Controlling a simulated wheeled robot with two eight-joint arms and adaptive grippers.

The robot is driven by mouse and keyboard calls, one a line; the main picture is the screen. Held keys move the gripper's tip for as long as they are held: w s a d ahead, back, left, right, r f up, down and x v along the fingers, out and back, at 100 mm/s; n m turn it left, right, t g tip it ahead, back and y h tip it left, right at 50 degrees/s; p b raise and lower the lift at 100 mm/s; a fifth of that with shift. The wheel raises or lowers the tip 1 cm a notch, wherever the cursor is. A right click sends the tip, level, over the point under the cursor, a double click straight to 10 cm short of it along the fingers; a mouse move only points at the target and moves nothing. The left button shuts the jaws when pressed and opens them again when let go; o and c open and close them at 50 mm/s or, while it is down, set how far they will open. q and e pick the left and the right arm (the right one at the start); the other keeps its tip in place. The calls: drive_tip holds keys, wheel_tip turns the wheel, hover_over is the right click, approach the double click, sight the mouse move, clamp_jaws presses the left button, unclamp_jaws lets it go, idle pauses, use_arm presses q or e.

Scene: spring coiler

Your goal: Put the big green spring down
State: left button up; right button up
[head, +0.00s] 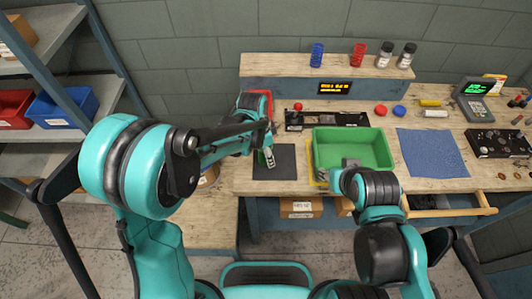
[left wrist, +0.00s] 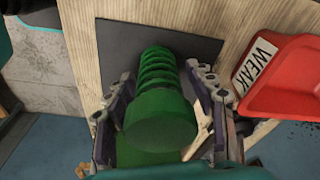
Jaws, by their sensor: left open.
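The big green spring (left wrist: 158,72) has a broad green end and lies between the fingers of my left gripper (left wrist: 160,110) in the left wrist view. The fingers are open, with a finger on each side of it. Behind it is a dark grey mat (left wrist: 112,45). I cannot tell whether the spring rests fully on the mat. In the head view my left gripper (head: 267,156) is over the dark mat (head: 287,164), and it mostly hides the spring. My right gripper (head: 348,168) is by the front of the green bin; its fingers are not clear.
A red tray (left wrist: 280,85) labelled WEAK is right of the mat in the left wrist view. The green bin (head: 386,163) and a blue mat (head: 432,152) are further right on the bench. A lever device (head: 325,119) stands behind; blue (head: 317,55) and red (head: 358,54) springs stand on the shelf.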

use_arm(q)
drive_tip(key=r+p, duration=0.1)
drive_tip(key=r, duration=0.2)
drive_tip(key=a+r+p, duration=0.1)
drive_tip(key=r, duration=0.3)
drive_tip(key=r+p, duration=0.1)
drive_tip(key=r, duration=0.3)
drive_tip(key=shift+s+a, duration=0.25)
drive_tip(key=shift+s, duration=0.05)
drive_tip(key=shift+s+a+r+p, duration=0.1)
drive_tip(key=shift+a+r+p, duration=0.15)
drive_tip(key=shift+r, duration=0.4)
drive_tip(key=s+a+r+n+t, duration=0.2)
drive_tip(key=s+a+n+t, duration=0.1)
drive_tip(key=s+a+n, duration=0.3)
drive_tip(key=s+a+r+n+t+y, duration=0.1)
drive_tip(key=s+a+r+n+t, duration=0.2)
drive_tip(key=s+a+n, duration=0.4)
drive_tip(key=s+a, duration=0.1)
drive_tip(key=a, duration=0.1)
drive_tip(key=shift+a+t+y, duration=0.3)
drive_tip(key=shift+a, duration=0.1)
wheel_tip(320, 180, down, 4)
drive_tip(key=b, duration=0.3)
drive_tip(key=shift+r, duration=0.25)
